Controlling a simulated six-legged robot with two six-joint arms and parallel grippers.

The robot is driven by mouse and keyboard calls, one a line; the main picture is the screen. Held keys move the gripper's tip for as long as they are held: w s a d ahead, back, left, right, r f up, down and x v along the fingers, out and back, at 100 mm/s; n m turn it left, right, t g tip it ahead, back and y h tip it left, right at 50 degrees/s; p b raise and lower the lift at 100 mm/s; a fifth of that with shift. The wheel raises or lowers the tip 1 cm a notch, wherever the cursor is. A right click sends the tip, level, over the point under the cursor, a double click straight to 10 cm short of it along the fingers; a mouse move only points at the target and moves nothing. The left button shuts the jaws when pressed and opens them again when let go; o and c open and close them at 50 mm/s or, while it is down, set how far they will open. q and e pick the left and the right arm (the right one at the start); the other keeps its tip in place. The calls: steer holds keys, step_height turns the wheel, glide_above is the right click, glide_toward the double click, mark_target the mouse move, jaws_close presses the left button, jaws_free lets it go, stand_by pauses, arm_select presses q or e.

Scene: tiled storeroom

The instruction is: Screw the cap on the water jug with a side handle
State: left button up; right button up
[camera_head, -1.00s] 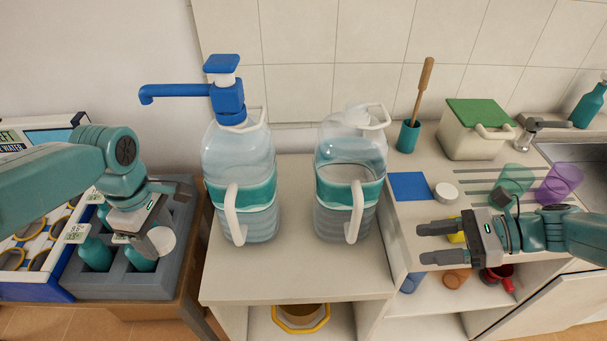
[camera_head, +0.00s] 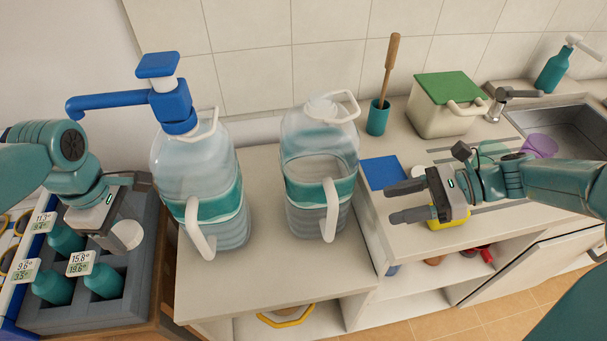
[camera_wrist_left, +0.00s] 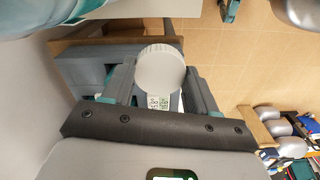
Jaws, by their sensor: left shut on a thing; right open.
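A white round cap (camera_head: 127,235) is in my left gripper (camera_head: 117,228), above the grey crate at the left. In the left wrist view the cap (camera_wrist_left: 160,70) sits between the two fingers, which are shut on it. The clear water jug (camera_head: 318,165) with a teal band and a white side handle stands upright on the counter, with a pale neck at its top. A second jug (camera_head: 196,165) to its left has a side handle and a blue pump (camera_head: 172,100) on top. My right gripper (camera_head: 398,201) is open and empty, right of the jug.
The grey crate (camera_head: 120,318) holds several teal bottles. A blue mat (camera_head: 383,172), a partly hidden white round piece (camera_head: 421,172), a teal cup (camera_head: 378,117) with a brush and a green-lidded box (camera_head: 440,117) are right of the jugs. The counter before the jugs is clear.

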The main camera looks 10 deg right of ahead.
steer(key=shift+s+a, duration=0.25)
steer(key=shift+a, duration=0.15)
steer(key=x, duration=0.6)
steer(key=shift+f, duration=0.15)
steer(key=shift+w+a, duration=0.1)
steer(key=shift+w, duration=0.05)
steer(key=x, duration=0.5)
steer(key=shift+w, duration=0.15)
jaws_close()
